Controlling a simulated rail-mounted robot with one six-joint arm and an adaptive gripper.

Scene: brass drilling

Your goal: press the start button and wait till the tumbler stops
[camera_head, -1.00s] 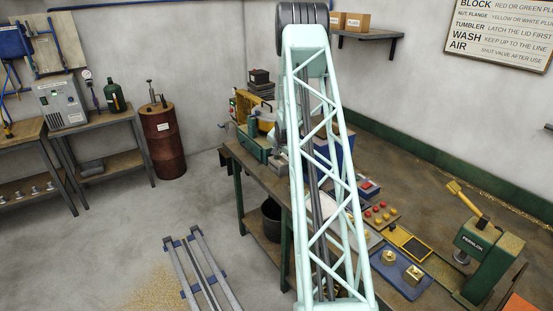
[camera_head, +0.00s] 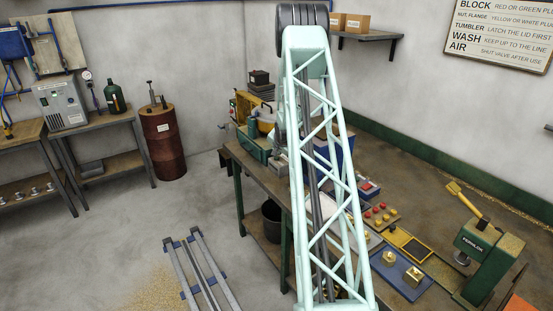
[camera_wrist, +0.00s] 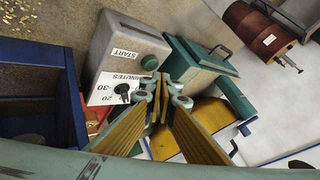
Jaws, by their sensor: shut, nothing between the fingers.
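The grey control box (camera_wrist: 125,50) with the START label stands at upper middle in the wrist view. Its green start button (camera_wrist: 149,62) is on the right of its face, and a black minutes dial (camera_wrist: 122,89) sits on a white panel below. My gripper (camera_wrist: 161,84) is shut and empty, its tips close below the button; I cannot tell whether they touch it. The yellow tumbler drum (camera_wrist: 208,117) is partly behind my fingers. My gripper is hidden by my arm there. I cannot tell whether the drum is turning.
A teal box (camera_wrist: 197,66) with a handle stands beside the control box. A blue open bin (camera_wrist: 68,95) is at left in the wrist view.

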